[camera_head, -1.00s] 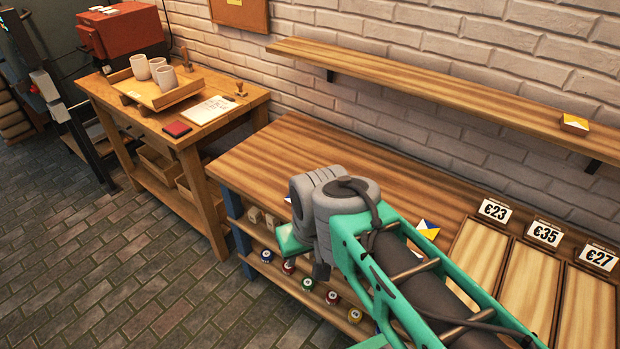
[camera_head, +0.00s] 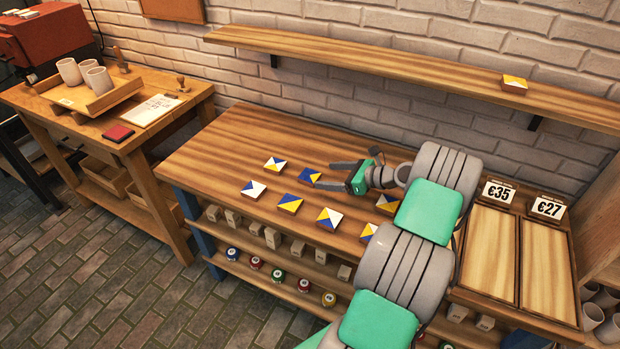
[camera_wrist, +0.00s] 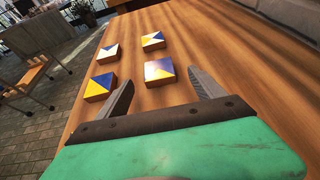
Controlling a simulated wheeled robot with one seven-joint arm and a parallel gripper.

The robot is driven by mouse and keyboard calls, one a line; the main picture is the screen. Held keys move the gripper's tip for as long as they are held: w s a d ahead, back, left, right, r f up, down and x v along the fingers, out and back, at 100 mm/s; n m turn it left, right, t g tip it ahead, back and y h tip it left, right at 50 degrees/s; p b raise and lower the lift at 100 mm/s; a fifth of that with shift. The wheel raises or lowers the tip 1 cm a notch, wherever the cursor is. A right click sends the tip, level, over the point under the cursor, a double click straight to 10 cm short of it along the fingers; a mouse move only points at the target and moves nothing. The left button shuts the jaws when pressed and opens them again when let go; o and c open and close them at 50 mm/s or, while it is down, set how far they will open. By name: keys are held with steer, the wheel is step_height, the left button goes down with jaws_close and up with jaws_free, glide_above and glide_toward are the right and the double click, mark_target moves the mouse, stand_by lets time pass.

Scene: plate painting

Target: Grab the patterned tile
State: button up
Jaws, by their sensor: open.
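Several square patterned tiles lie flat on the wooden workbench (camera_head: 215,150). A blue and yellow tile (camera_head: 309,177) is right at the fingertips of my gripper (camera_head: 324,176). In the wrist view, that tile (camera_wrist: 159,71) sits between and slightly beyond the two spread fingertips (camera_wrist: 160,78), with nothing held. Two more tiles (camera_head: 387,203) (camera_head: 368,232) are partly hidden by my arm.
A wall shelf (camera_head: 400,72) runs above the bench, with one tile (camera_head: 515,84) on it. Price cards (camera_head: 497,193) and wooden trays (camera_head: 488,246) are at right. A side table (camera_head: 70,124) with cups stands at left. The left bench end is clear.

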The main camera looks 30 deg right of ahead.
mark_target(308, 174)
steer(key=x, duration=0.6)
steer(key=shift+a+f+p, duration=0.15)
steer(key=shift+a+p, duration=0.05)
steer(key=shift+p, duration=0.2)
steer(key=shift+c, duration=0.6)
steer(key=c, duration=1.3)
steer(key=shift+c, duration=0.6)
steer(key=shift+r, duration=0.2)
